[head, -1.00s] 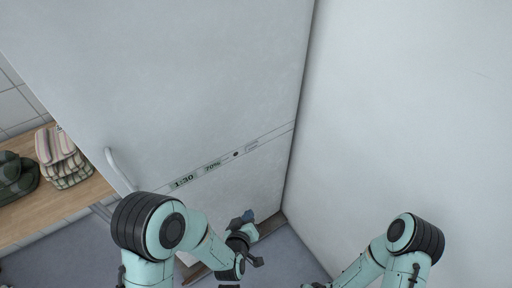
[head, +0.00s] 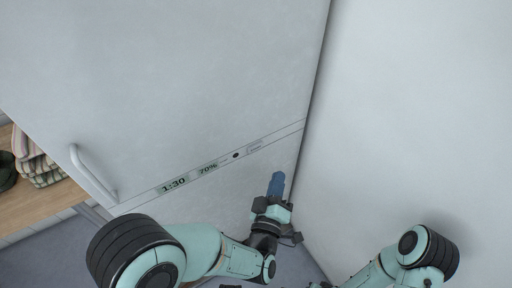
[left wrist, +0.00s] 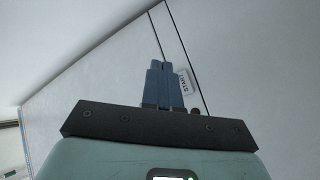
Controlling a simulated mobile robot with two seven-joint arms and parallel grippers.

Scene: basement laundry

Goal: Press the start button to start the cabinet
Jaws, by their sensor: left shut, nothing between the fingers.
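The cabinet (head: 190,80) is a tall white-grey door front with a thin control strip across it. The strip carries a 1:30 display (head: 173,185), a 70% display (head: 207,168), a round black dot (head: 236,155) and a small pale label (head: 255,147). In the left wrist view the label (left wrist: 184,82) reads START, just right of the fingertips. My left gripper (head: 276,184) is shut and empty, its blue fingers pointing up, below and right of the label in the head view. Whether its tips touch the cabinet cannot be told. My right gripper is out of view.
A curved white handle (head: 92,176) stands out from the cabinet's left side. A plain pale wall (head: 415,110) adjoins the cabinet on the right. A wooden bench (head: 35,212) with folded striped cloth (head: 35,165) is at the left. My right arm is at the lower right.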

